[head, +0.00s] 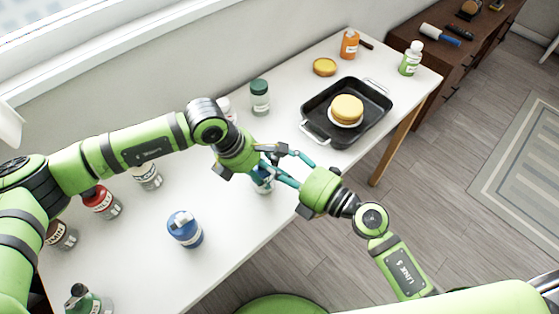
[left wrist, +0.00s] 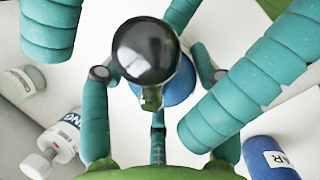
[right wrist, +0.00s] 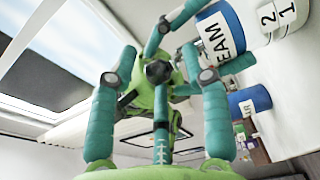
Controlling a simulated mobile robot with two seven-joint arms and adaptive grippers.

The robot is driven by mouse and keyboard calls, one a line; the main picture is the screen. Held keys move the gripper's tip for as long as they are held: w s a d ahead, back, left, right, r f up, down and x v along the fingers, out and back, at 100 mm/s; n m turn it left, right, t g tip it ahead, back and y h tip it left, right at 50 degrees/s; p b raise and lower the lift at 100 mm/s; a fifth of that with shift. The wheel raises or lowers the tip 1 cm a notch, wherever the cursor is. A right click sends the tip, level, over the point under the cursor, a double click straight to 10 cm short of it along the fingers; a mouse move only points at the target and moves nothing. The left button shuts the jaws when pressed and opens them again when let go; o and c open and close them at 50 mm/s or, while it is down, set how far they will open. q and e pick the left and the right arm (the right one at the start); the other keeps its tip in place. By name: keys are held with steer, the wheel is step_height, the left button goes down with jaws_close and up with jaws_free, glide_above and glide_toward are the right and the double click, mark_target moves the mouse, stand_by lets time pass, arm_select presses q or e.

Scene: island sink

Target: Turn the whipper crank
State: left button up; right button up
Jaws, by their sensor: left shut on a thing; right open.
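The whipper (head: 262,184), a blue and white can, stands on the white table below my grippers. Its side reads "EAM" in the right wrist view (right wrist: 228,38). A round black knob (left wrist: 146,50), seemingly the crank's, is close up between the fingers in the left wrist view, with the blue top (left wrist: 181,86) behind it. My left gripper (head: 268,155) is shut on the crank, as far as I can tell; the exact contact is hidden. My right gripper (head: 284,170) is open beside the whipper, its fingers close to my left ones.
A blue jar (head: 185,230) stands front left of the whipper. A green-lidded jar (head: 260,97) and a black pan (head: 371,128) with a yellow stack (head: 347,108) are behind. Red-lidded jars (head: 100,201) stand at left. The table's front edge is close.

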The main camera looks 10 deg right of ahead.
jaws_close()
steer(key=shift+a+r+t, duration=0.1)
steer(key=shift+t, duration=0.2)
steer(key=m+t+h, duration=0.1)
steer(key=m+h, duration=0.1)
steer(key=s+m+t+h, duration=0.1)
steer(key=shift+a+r+t+h, duration=0.1)
steer(key=shift+a+t+h, duration=0.2)
steer(key=shift+a+h, duration=0.1)
steer(key=shift+m+t+h, duration=0.4)
steer(key=shift+m+h, duration=0.2)
steer(key=shift+h, duration=0.1)
jaws_free()
steer(key=shift+s, duration=0.1)
